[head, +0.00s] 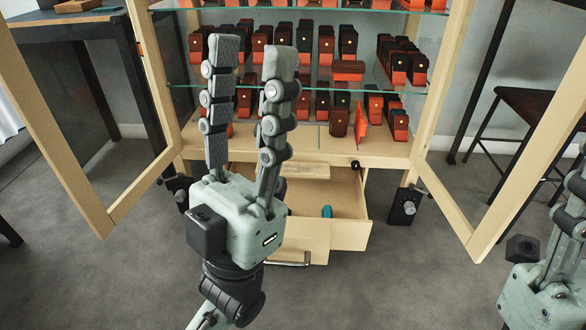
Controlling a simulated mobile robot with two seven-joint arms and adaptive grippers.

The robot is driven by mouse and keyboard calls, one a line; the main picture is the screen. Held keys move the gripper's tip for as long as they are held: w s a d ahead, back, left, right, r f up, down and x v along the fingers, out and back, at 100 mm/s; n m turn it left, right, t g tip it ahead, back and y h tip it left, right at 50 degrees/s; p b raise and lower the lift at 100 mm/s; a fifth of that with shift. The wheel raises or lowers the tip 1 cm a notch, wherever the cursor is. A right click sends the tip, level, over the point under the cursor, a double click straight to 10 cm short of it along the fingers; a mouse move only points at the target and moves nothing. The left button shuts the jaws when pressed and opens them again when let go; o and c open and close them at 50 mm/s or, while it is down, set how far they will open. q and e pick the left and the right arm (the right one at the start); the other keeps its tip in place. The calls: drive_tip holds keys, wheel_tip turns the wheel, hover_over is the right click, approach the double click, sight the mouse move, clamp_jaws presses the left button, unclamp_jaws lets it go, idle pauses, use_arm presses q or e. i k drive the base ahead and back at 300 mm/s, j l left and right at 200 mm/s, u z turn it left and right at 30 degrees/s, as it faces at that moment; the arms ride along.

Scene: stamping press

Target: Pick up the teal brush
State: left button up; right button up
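A small teal object (327,211), which looks like the teal brush, lies in the open wooden drawer (350,237) at the bottom of the cabinet. Only a little of it shows, so its full shape is unclear. My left gripper (251,58) points upward in front of the cabinet, to the left of the teal object. Its two fingers are apart with nothing between them. The gripper body covers the drawer's left part. My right gripper (578,190) is at the right edge, cut off by the frame, and its finger spacing cannot be made out.
The cabinet's glass shelves (300,88) hold several orange and dark brown blocks. Its left door (70,140) and right door (535,150) stand open on both sides. A dark table (75,30) is at the left, a dark stool (530,105) at the right. The front floor is clear.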

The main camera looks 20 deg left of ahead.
sight(327, 211)
drive_tip(key=i+z, duration=0.4)
drive_tip(key=i+j+z, duration=0.25)
drive_tip(key=i+z, duration=0.15)
drive_tip(key=i, duration=0.1)
